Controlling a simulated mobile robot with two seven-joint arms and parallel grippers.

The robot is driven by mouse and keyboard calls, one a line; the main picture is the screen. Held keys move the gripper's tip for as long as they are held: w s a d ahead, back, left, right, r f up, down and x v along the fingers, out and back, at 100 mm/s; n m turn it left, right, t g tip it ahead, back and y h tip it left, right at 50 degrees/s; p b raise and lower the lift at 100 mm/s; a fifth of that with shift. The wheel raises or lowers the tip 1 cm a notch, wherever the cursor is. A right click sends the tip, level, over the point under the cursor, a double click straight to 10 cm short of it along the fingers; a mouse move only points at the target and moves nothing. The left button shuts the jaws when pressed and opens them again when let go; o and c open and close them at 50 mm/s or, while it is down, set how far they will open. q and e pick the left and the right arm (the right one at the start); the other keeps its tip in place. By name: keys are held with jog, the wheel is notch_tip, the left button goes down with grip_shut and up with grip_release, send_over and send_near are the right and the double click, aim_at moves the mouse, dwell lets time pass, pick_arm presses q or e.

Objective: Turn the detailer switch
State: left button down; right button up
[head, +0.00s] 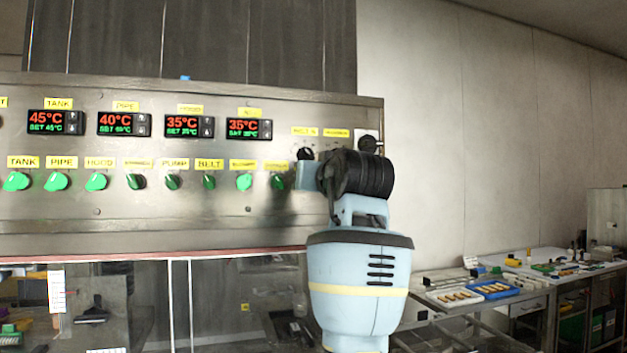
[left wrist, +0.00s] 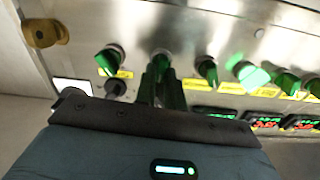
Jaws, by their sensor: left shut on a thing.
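The steel control panel (head: 150,225) carries a row of green rotary switches under yellow labels. My left gripper (head: 308,175) is at the right end of this row, against the panel. In the left wrist view, turned upside down, the gripper (left wrist: 162,88) is shut around a green switch (left wrist: 161,56). That switch is hidden behind the gripper in the head view, and its label cannot be read. A green switch (left wrist: 108,60) stands on one side of it and a darker one (left wrist: 207,68) on the other. My right gripper is not in view.
Several red and green temperature displays (head: 56,122) sit above the switches. A black knob (head: 305,153) is just above my gripper. A yellow-brown part (left wrist: 42,33) sticks out near the panel edge. A workbench with trays (head: 490,289) is at the right.

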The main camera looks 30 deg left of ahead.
pick_arm(q)
jog(key=m, duration=0.4)
jog(key=shift+w+m, duration=0.1)
jog(key=shift+m, duration=0.3)
dwell(0.4)
jog(key=c, duration=1.5)
grip_release()
jog(key=shift+v, duration=3.9)
